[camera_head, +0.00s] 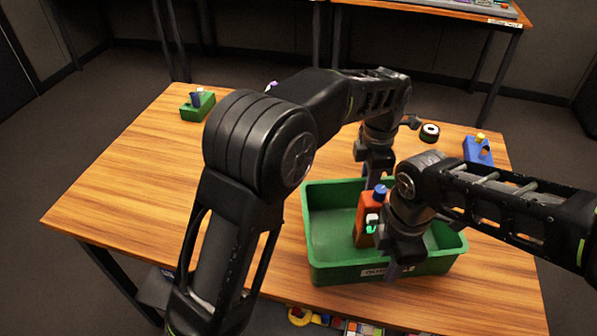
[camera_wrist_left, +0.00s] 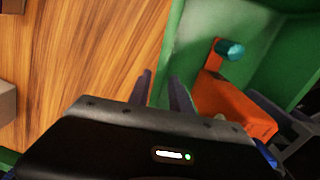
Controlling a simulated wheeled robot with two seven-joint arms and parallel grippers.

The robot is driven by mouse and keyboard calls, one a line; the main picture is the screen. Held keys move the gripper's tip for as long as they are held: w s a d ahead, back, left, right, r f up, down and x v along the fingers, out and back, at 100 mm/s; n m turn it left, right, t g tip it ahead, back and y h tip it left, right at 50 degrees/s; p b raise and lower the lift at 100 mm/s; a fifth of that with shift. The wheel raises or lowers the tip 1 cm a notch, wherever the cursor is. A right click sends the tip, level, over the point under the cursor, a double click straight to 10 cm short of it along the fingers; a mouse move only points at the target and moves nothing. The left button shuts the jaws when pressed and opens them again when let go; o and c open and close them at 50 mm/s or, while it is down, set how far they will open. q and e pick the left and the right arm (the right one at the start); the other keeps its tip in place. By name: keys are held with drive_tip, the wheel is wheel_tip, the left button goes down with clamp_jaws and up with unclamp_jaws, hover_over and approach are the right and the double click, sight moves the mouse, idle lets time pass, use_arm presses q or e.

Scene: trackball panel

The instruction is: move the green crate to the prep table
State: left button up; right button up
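The green crate (camera_head: 330,258) stands on the near wooden table, close to its front right edge. A label on its front wall is partly hidden. An orange-red block with a blue knob (camera_head: 367,212) is inside it. My left gripper (camera_head: 362,176) is at the crate's far wall; in the left wrist view its fingers (camera_wrist_left: 163,90) are apart, on either side of the crate's rim (camera_wrist_left: 171,50). My right gripper (camera_head: 392,266) is at the near wall, one finger showing outside it; its finger gap is hidden. Which table is the prep table I cannot tell.
The wooden table (camera_head: 120,190) has clear room at left. A green block (camera_head: 197,107), a black-and-white round part (camera_head: 430,132) and a blue block (camera_head: 478,150) lie on it. Another table (camera_head: 440,8) with a small label stands behind. Coloured parts (camera_head: 330,322) lie below the front edge.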

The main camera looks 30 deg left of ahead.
use_arm(q)
wheel_tip(320, 180, up, 6)
drive_tip(key=shift+r, duration=0.1)
use_arm(e)
drive_tip(key=shift+r, duration=0.1)
idle(0.3)
wheel_tip(320, 180, up, 12)
drive_tip(key=shift+f, duration=0.1)
idle(0.4)
idle(0.3)
